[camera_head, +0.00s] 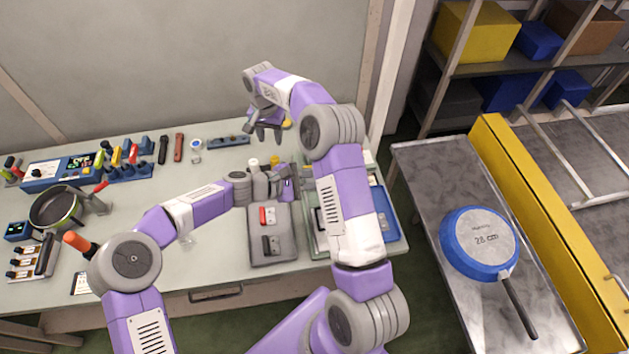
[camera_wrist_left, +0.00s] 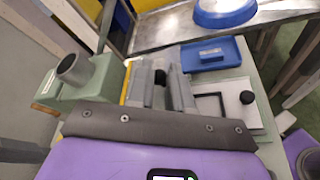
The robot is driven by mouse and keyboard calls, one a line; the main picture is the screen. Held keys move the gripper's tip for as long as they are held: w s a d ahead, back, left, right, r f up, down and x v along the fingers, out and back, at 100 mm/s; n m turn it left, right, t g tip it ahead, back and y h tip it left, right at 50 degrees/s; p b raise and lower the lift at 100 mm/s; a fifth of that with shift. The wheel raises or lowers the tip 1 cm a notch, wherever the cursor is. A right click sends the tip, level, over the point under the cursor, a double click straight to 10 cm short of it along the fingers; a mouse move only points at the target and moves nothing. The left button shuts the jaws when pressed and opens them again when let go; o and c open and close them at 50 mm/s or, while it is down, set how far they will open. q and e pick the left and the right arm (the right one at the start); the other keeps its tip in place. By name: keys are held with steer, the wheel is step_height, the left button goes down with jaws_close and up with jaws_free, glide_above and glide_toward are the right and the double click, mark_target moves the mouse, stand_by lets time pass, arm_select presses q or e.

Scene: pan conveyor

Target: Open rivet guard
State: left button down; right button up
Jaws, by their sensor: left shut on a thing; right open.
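My left gripper (camera_head: 290,183) reaches across the bench to a green machine (camera_head: 311,236) that my right arm partly covers. In the left wrist view, its grey fingers (camera_wrist_left: 163,88) are shut on a small dark knob, seemingly the rivet guard's handle (camera_wrist_left: 160,77). The green machine (camera_wrist_left: 98,82) stands left of the fingers, with a grey cylinder (camera_wrist_left: 74,68) on it. How far the guard is open cannot be told. My right gripper (camera_head: 268,132) is open and empty above the back of the bench.
A grey tray (camera_head: 285,254) with a red and a dark part lies left of the machine. A blue tray (camera_head: 388,228) lies to its right. A pan (camera_head: 54,207) stands at the left. A blue pan (camera_head: 478,242) lies on the conveyor. The bench's middle left is clear.

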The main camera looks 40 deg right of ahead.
arm_select(q)
steer(key=shift+w+t, duration=0.3)
steer(key=shift+w, duration=0.35)
steer(key=c, duration=1.4)
jaws_free()
steer(key=o, duration=0.4)
steer(key=shift+w+d+f, duration=0.15)
steer(key=shift+w+d, duration=0.05)
steer(key=shift+c, duration=0.2)
steer(key=shift+a, duration=0.2)
steer(key=v, duration=1.1)
steer(key=shift+a, duration=0.35)
steer(key=shift+s, duration=0.1)
